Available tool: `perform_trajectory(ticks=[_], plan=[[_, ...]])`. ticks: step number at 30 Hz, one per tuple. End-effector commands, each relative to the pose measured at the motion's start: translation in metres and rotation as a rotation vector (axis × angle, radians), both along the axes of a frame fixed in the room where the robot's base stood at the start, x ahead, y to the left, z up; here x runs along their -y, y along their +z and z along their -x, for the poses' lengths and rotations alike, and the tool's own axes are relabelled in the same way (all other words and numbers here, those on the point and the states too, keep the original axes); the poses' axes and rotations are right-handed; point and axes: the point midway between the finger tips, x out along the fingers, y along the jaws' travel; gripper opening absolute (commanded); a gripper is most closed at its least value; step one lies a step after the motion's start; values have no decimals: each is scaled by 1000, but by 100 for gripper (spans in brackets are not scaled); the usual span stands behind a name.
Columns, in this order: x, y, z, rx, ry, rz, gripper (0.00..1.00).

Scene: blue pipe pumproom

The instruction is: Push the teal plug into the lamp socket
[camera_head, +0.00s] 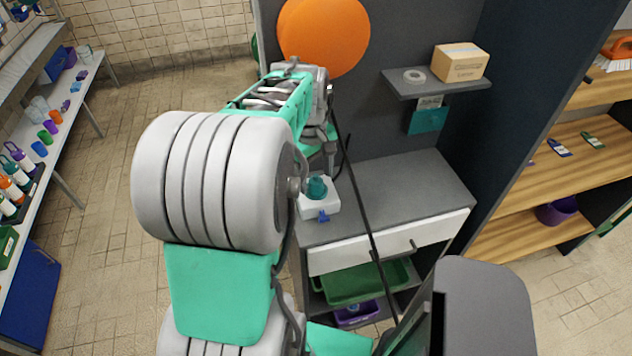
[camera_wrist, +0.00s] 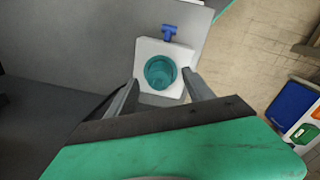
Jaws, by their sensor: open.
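A white block (camera_head: 310,208) sits on the grey counter near its left end. A round teal piece (camera_head: 317,187), which looks like the teal plug, is on or in its top; how deep it sits I cannot tell. A blue T-shaped part (camera_head: 323,216) sticks out of the block's side. In the wrist view the teal piece (camera_wrist: 160,72) shows as a ring with a darker middle, on the white block (camera_wrist: 147,48), with the blue part (camera_wrist: 169,33) beyond. My gripper (camera_wrist: 160,80) is open, its fingers either side of the teal piece, with visible gaps. Contact is not visible.
The grey counter (camera_head: 400,195) is clear to the right of the block. A white drawer (camera_head: 390,243) is below. A thin black line crosses the counter.

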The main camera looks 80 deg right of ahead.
Motion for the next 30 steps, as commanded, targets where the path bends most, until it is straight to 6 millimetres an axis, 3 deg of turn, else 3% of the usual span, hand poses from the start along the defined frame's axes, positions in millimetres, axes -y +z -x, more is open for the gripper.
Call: perform_trajectory(ticks=[3,9,30], plan=[[0,24,-1,0,-1,6,61],[-2,49,-2,0,-1,1,61],[-2,52,-2,-1,-1,1,61]])
